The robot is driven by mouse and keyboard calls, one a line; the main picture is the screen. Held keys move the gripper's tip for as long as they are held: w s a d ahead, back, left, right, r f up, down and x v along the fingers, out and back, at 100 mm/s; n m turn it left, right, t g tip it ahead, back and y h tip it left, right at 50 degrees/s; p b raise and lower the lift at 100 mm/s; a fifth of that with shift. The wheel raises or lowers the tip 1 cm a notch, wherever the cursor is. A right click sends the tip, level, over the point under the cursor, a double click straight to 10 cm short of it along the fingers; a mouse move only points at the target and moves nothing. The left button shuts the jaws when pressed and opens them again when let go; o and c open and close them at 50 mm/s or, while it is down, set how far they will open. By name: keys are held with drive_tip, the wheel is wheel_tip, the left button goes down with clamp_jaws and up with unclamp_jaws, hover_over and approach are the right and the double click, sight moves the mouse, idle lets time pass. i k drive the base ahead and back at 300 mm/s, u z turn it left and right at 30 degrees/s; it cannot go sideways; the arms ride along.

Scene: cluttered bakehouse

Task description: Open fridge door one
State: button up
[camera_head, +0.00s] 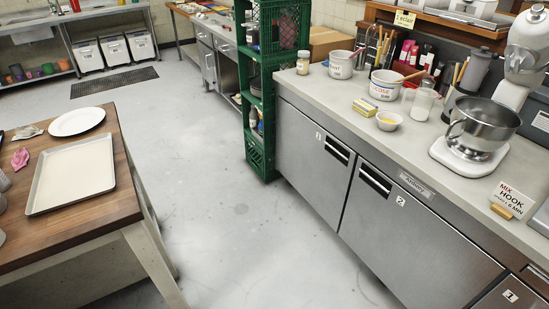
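A steel undercounter fridge (330,190) runs along the right side beneath a pale worktop. Its far door (308,155) has a small label at its top that looks like a 1, and a dark recessed handle (337,150) at its upper right. The nearer door (415,240) is marked 2, with a similar handle (375,179) at its upper left. Both doors look shut. Part of another steel front (500,300) marked 1 shows at the bottom right, cut off by the frame. My gripper is not in view.
Grey floor (240,230) lies clear in front of the fridge. A wooden table (85,218) with a tray (72,175) stands at left. Stacked green crates (262,110) stand beside the fridge's far end. A mixer (475,135), tubs and a bowl crowd the worktop.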

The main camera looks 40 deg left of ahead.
sight(320, 166)
drive_tip(key=u, duration=0.9)
drive_tip(key=k, duration=1.3)
drive_tip(key=z, duration=0.55)
drive_tip(key=i, duration=1.15)
drive_tip(key=u, duration=0.7)
drive_tip(key=i, duration=1.05)
drive_tip(key=u, duration=1.6)
drive_tip(key=i, duration=0.5)
drive_tip(key=u, duration=0.4)
